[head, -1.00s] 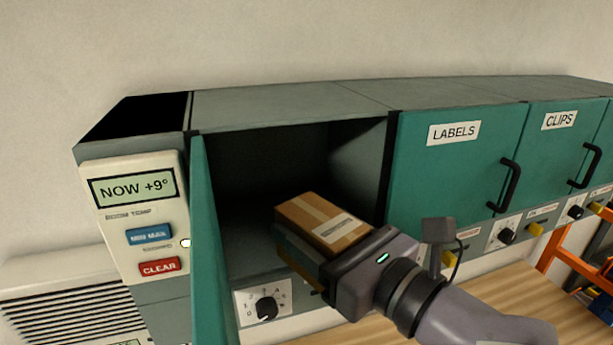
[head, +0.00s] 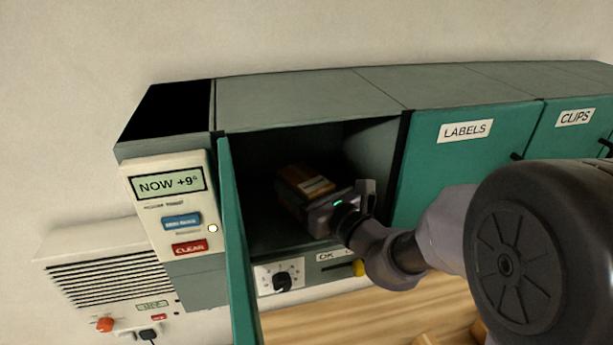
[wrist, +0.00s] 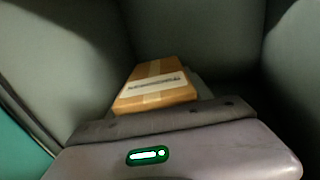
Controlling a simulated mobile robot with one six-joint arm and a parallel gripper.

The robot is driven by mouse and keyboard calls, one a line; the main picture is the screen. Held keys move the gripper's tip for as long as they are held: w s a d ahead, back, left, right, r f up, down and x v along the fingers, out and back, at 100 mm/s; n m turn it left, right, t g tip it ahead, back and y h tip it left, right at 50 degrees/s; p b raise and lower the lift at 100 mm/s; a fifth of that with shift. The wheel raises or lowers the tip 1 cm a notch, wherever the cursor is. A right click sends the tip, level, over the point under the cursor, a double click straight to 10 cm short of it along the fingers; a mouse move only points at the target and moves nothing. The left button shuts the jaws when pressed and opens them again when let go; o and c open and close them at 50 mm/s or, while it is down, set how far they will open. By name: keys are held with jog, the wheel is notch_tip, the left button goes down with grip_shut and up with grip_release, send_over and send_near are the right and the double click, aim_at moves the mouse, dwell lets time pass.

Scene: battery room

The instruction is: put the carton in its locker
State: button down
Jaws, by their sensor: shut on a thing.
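The carton (head: 309,183) is a small brown box with paler tape and a white label. It is inside the open locker (head: 262,165), whose inside is dark grey. My gripper (head: 318,203) is shut on the carton and reaches in through the locker's front opening. In the wrist view the carton (wrist: 155,86) sits just beyond my gripper (wrist: 160,112), with grey locker walls around it. The teal locker door (head: 236,250) stands open on the left. Whether the carton touches the locker floor cannot be told.
A closed teal locker marked LABELS (head: 465,131) is just right of the opening, and one marked CLIPS (head: 575,118) is further right. A temperature panel (head: 172,205) is left of the door.

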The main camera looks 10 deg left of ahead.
jog(key=shift+w+a+f, duration=0.1)
jog(key=shift+w+f, duration=0.35)
jog(key=shift+f, duration=0.15)
jog(key=shift+s+f, duration=0.15)
jog(key=shift+s, duration=0.1)
jog(key=c, duration=0.8)
grip_release()
jog(key=shift+c, duration=0.2)
jog(key=o, duration=0.4)
jog(key=shift+w, duration=0.1)
